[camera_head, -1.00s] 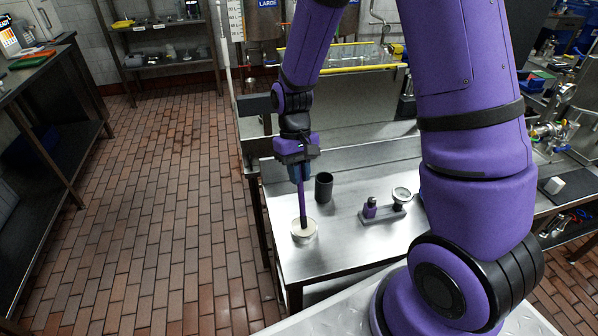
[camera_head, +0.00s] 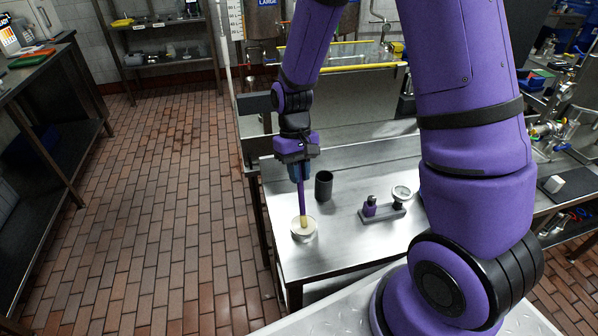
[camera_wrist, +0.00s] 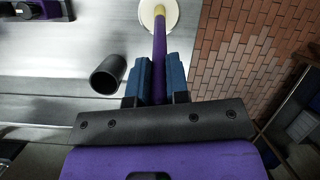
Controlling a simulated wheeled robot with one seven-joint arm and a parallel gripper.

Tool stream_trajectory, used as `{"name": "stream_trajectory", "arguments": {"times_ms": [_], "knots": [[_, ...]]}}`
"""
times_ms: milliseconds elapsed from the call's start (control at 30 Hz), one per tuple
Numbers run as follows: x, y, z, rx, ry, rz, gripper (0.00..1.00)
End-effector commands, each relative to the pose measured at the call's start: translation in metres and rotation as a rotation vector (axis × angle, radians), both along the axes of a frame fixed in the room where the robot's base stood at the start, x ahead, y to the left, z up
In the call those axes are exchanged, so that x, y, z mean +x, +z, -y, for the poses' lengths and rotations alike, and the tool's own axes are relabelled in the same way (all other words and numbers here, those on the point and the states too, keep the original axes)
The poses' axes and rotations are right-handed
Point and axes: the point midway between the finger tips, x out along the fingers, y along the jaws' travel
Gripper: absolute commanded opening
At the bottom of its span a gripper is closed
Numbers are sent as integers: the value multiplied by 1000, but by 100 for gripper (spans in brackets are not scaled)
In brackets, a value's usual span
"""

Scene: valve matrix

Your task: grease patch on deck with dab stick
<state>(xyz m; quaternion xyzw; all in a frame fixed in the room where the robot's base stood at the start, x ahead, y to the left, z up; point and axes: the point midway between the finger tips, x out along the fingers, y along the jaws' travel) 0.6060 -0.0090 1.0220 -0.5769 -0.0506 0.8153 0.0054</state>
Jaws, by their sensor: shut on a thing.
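My gripper (camera_head: 299,174) is shut on the purple dab stick (camera_head: 301,198), which points down nearly upright. In the wrist view the blue fingers (camera_wrist: 158,82) close on the stick (camera_wrist: 159,48) from both sides. The stick's lower tip (camera_head: 303,221) is yellowish and is at a round pale dish (camera_head: 304,236) on the steel table. In the wrist view the tip overlaps the dish (camera_wrist: 147,18). I cannot tell whether it touches the dish's contents. I cannot make out a separate patch on the deck.
A dark open cup (camera_head: 324,186) stands right of the stick; it also shows in the wrist view (camera_wrist: 108,75). A grey base with a purple block and a gauge (camera_head: 383,213) sits farther right. The steel table (camera_head: 340,245) is bare between them. Brick floor lies to the left.

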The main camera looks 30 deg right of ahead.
Motion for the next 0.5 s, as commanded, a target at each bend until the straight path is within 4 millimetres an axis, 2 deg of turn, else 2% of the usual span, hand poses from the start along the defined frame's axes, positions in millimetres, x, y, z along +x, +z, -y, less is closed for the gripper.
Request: {"name": "stream_trajectory", "arguments": {"times_ms": [233,500], "knots": [[-1,1,0,0,0,-2,0],[0,18,0,0,0,1,0]]}}
